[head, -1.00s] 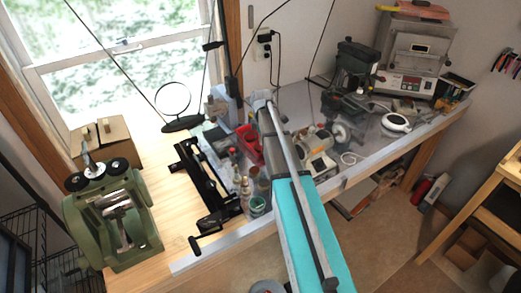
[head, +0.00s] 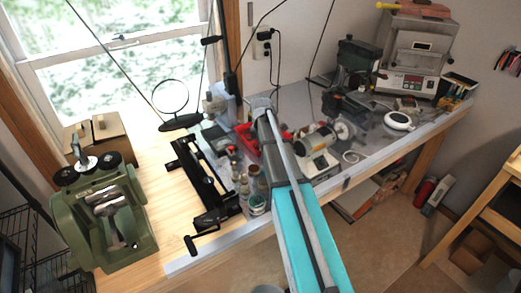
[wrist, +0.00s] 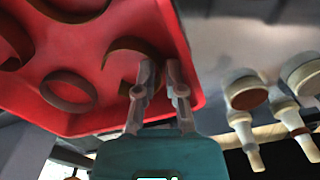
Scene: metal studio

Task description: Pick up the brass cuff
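The red tray (wrist: 75,115) fills the upper left of the wrist view and holds several ring-like bands. A thin brownish-gold open band, which looks like the brass cuff (wrist: 125,43), lies near its right end. My gripper (wrist: 159,72) is over that end of the tray, with a visible gap between its two fingers. The left finger overlaps the band and hides part of it. The band's right end seems to reach toward the gap; I cannot tell whether they touch. In the head view the red tray (head: 243,140) is partly hidden by my arm, and my fingertips are not visible.
Pale-handled tools (wrist: 240,105) lie right of the tray. A motor tool (head: 320,145) stands right of my arm, and small bottles (head: 240,180) stand left of it. A green rolling mill (head: 110,215) is at the bench's left end. Bare wood (head: 165,185) shows beside it.

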